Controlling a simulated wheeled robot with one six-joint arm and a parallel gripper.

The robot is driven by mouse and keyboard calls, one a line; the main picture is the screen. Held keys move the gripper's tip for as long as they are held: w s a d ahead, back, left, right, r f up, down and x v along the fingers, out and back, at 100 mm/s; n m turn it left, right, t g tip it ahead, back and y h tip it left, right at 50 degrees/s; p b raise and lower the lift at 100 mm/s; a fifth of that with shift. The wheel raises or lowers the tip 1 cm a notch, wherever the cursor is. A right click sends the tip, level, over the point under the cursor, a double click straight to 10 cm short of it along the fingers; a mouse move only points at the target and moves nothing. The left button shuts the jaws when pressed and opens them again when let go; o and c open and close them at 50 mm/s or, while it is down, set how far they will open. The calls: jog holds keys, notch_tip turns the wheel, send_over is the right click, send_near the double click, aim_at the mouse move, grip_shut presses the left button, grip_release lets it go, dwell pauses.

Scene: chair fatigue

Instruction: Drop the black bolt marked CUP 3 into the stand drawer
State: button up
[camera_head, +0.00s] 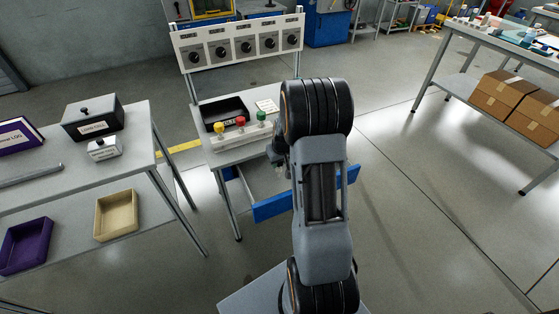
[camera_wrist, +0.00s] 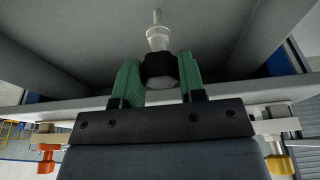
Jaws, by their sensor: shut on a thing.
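The stand drawer (camera_head: 274,208) is pulled out under the stand's top in the head view, with its blue front toward me. My arm covers the middle of the drawer. My gripper (camera_wrist: 160,80) has green fingers shut on the black bolt (camera_wrist: 159,64) in the wrist view. The bolt has a black collar and a pale metal shank pointing away from the gripper. No CUP 3 marking is readable. In the head view my gripper is mostly hidden behind my arm, near the stand's right side. Grey panels lie beyond the bolt; its height over the drawer is unclear.
The stand's top (camera_head: 235,153) carries a black tray (camera_head: 224,112) and yellow, red and green knobs, below a panel of several dials (camera_head: 241,46). A grey table (camera_head: 140,135) is at the left. Another table with cardboard boxes (camera_head: 500,93) is at the right. Open floor lies between.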

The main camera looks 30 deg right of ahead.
jog(key=o, duration=0.9)
jog(key=p+v, duration=0.3)
jog(key=v, duration=0.9)
jog(key=shift+n, duration=0.7)
jog(key=s+a+r, duration=0.2)
jog(key=s+a, duration=0.3)
jog(key=s+a+r, duration=0.3)
jog(key=s+a, duration=0.1)
jog(key=a, duration=0.2)
jog(key=s+a+r, duration=0.3)
jog(key=s+a, duration=0.2)
jog(key=a, duration=0.1)
jog(key=shift+s+a, duration=0.25)
jog(key=shift+s, duration=0.05)
